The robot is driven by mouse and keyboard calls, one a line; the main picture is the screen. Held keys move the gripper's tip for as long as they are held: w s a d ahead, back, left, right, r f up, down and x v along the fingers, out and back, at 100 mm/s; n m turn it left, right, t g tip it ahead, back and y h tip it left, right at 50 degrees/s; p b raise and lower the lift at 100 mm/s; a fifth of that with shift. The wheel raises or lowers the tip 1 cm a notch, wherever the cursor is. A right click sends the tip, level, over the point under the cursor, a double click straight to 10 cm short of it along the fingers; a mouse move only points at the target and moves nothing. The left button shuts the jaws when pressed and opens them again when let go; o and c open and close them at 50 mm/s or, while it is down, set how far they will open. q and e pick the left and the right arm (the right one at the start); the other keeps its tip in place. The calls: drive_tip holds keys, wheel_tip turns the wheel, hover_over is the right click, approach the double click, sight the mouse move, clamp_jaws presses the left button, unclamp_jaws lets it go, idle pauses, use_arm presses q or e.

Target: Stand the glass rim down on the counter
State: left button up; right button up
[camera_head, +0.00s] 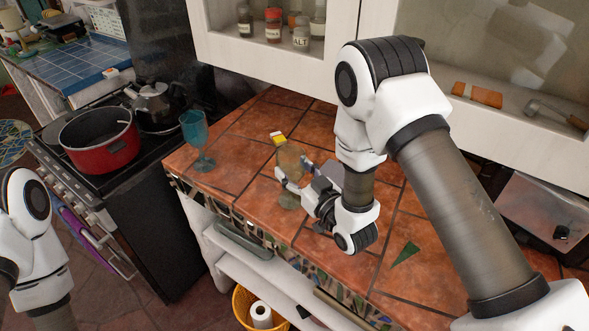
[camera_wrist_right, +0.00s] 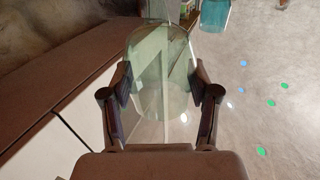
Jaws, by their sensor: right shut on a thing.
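A clear, faintly green glass (camera_head: 290,157) is between the fingers of my right gripper (camera_head: 292,170), over the tiled counter (camera_head: 235,165). In the head view its rounded body shows above the fingers and a pale greenish part shows below them. I cannot tell which end is the rim or whether it touches the counter. In the right wrist view the glass (camera_wrist_right: 158,75) stands between both fingers of the right gripper (camera_wrist_right: 162,85), which is shut on it. My left gripper is out of view; only part of the left arm shows.
A blue goblet (camera_head: 196,140) stands upright near the counter's left end. A small yellow and white item (camera_head: 278,138) is behind the held glass. A green triangular piece (camera_head: 405,254) lies to the right. A red pot (camera_head: 100,142) and a kettle (camera_head: 156,105) sit on the stove.

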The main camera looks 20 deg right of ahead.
drive_tip(key=shift+a+f, duration=0.15)
drive_tip(key=shift+f, duration=0.15)
drive_tip(key=o, duration=1.3)
drive_tip(key=shift+o, duration=0.2)
